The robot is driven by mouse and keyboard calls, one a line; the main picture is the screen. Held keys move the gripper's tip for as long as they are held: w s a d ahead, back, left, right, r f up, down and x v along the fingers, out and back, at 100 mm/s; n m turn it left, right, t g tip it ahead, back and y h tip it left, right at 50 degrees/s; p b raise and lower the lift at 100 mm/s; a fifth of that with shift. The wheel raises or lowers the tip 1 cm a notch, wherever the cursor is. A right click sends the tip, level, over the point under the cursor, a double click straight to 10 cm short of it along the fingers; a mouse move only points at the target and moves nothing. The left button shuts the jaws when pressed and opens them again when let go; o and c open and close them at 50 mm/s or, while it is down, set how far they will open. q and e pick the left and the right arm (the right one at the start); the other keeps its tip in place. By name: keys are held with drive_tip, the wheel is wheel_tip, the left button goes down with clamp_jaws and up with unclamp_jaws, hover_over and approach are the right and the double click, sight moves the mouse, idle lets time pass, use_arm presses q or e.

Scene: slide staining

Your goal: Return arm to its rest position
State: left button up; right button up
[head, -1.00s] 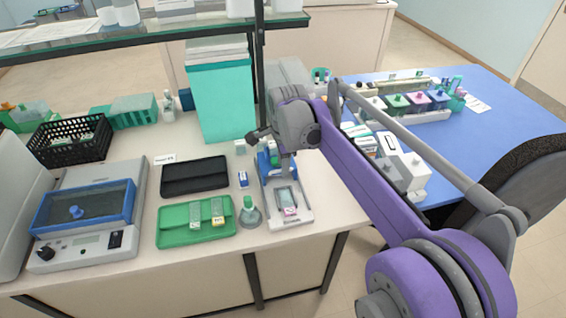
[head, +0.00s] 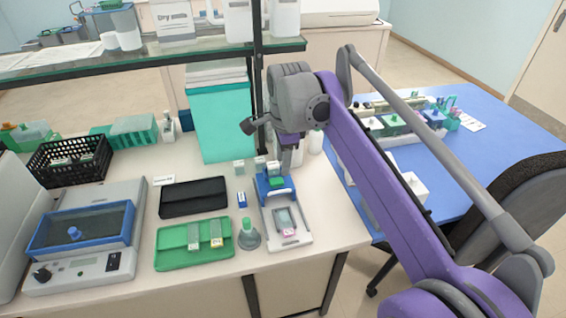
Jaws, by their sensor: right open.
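My right arm comes in from the lower right, a purple link with a grey wrist. My right gripper (head: 287,165) points down above the back end of a small white and blue device (head: 300,240) on the bench. Its fingers are small in view and partly hidden by the wrist; it is open, and I see nothing held in it. A slide with a pink end lies on the front of the device. A green block sits on the device's blue part, just below the gripper. My left gripper is not in view.
A green slide folder (head: 170,258) with two slides, a black case (head: 194,197), a green-capped bottle (head: 248,235) and a blue-lidded bath (head: 80,228) stand left of the device. A teal bin (head: 222,120) and shelf post (head: 257,80) are behind. A blue table (head: 500,135) with staining jars is right.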

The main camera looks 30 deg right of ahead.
idle(0.3)
drive_tip(key=s+a+f+n+t, duration=0.1)
drive_tip(key=s+a+f+n, duration=0.2)
drive_tip(key=s+f+n, duration=0.3)
drive_tip(key=s+a+f+n+t, duration=0.1)
drive_tip(key=s+a+f+n, duration=0.1)
drive_tip(key=s+f+n, duration=0.4)
drive_tip(key=s+a+f+n+t+p, duration=0.1)
drive_tip(key=s+a+f+n, duration=0.2)
drive_tip(key=s+f+n, duration=0.3)
drive_tip(key=s+n, duration=0.2)
drive_tip(key=s, duration=0.1)
drive_tip(key=shift+s+a+f+n, duration=0.3)
drive_tip(key=shift+s+f, duration=0.05)
drive_tip(key=shift+f, duration=0.05)
idle(0.5)
